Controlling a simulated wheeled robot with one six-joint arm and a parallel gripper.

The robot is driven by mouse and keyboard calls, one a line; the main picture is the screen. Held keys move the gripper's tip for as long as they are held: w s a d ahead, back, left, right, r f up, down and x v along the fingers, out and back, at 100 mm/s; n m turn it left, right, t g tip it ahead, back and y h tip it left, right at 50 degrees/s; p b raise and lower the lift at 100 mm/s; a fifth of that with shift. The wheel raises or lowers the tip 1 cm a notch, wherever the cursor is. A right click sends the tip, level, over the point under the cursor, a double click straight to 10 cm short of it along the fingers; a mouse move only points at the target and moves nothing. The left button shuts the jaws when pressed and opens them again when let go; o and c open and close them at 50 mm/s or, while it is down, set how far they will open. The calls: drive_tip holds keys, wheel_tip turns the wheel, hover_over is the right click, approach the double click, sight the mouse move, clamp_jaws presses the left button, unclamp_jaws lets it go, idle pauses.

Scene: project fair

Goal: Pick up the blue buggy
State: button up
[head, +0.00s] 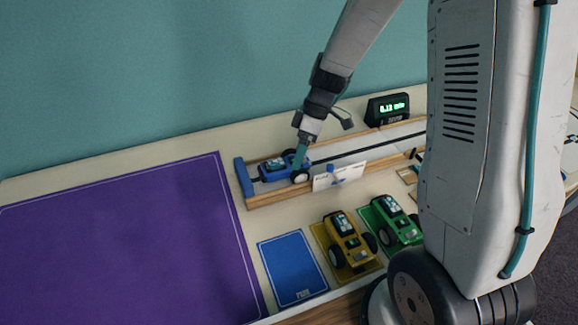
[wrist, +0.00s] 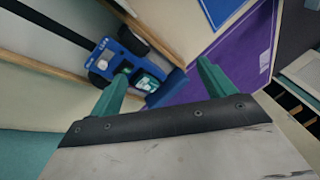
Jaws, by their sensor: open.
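The blue buggy (head: 272,170) stands in a wooden-sided track at its left end, close to a blue end block (head: 244,177). In the wrist view the buggy (wrist: 122,58) has dark wheels and a pale screen-like panel, with the blue end block (wrist: 167,88) beside it. My gripper (head: 301,157) is low over the right part of the buggy in the head view. In the wrist view its two teal fingers are apart, with the left tip overlapping the buggy in the picture and the right tip past the block. Contact cannot be told.
A white card (head: 340,176) stands at the track's front rail. A yellow buggy (head: 348,246) and a green buggy (head: 391,224) stand on mats in front. A blue mat (head: 292,272) and a large purple mat (head: 120,245) are bare. A lit timer (head: 388,110) stands behind the track.

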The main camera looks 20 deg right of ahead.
sight(285, 162)
drive_tip(key=w+n, duration=0.2)
drive_tip(key=w+n+t, duration=0.1)
drive_tip(key=shift+w+f, duration=0.25)
drive_tip(key=shift+w+r+n, duration=0.1)
drive_tip(key=shift+w+n, duration=0.25)
drive_tip(key=shift+n, duration=0.35)
drive_tip(key=shift+w+n+t, duration=0.15)
drive_tip(key=shift+n+t, duration=0.15)
drive_tip(key=shift+n, duration=0.4)
drive_tip(key=x, duration=0.7)
drive_tip(key=shift+w+f, duration=0.1)
drive_tip(key=shift+f, duration=0.3)
drive_tip(key=c, duration=0.9)
drive_tip(key=shift+c, duration=0.4)
drive_tip(key=shift+r, duration=0.15)
